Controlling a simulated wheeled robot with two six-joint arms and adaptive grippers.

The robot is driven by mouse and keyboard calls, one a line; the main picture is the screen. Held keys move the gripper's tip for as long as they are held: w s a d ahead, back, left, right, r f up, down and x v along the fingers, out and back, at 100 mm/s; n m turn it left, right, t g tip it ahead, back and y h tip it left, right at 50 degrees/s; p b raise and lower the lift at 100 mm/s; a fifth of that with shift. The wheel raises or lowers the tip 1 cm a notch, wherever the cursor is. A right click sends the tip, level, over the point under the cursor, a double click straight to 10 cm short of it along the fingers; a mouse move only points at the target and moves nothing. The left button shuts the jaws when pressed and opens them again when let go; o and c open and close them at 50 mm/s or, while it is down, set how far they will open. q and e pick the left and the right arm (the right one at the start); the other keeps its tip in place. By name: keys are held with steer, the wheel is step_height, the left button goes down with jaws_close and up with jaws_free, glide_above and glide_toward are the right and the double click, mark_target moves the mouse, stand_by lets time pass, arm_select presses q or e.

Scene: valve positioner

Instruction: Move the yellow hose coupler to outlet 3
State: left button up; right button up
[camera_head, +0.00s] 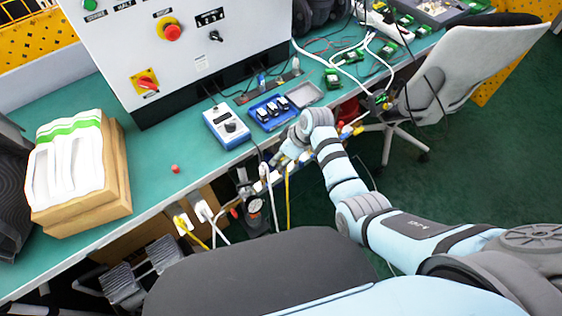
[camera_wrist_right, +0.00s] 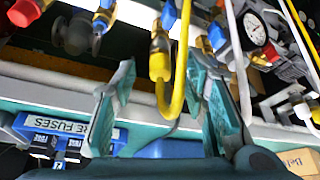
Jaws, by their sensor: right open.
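My right gripper (camera_head: 288,148) is at the front edge of the bench, over the row of pipe fittings, and small in the head view. In the right wrist view its fingers (camera_wrist_right: 160,78) are spread apart and empty. The yellow hose coupler (camera_wrist_right: 161,66) shows between and beyond the fingertips, at a brass and blue fitting (camera_wrist_right: 159,20); I see no finger closed on it. The yellow hose (camera_head: 288,200) hangs below the bench edge in the head view. I cannot read any outlet numbers. My left gripper is out of view.
A pressure gauge (camera_wrist_right: 256,34) and white hoses (camera_wrist_right: 238,60) are close to the right finger. A blue fuse tray (camera_head: 272,112) and a blue meter (camera_head: 226,126) lie on the bench. A control cabinet (camera_head: 190,60) stands behind. A swivel chair (camera_head: 470,65) is at the right.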

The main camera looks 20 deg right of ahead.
steer(key=x, duration=0.2)
steer(key=shift+w+f+b, duration=0.1)
steer(key=shift+f+b, duration=0.2)
steer(key=shift+b, duration=0.05)
steer(key=shift+r, duration=0.1)
jaws_close()
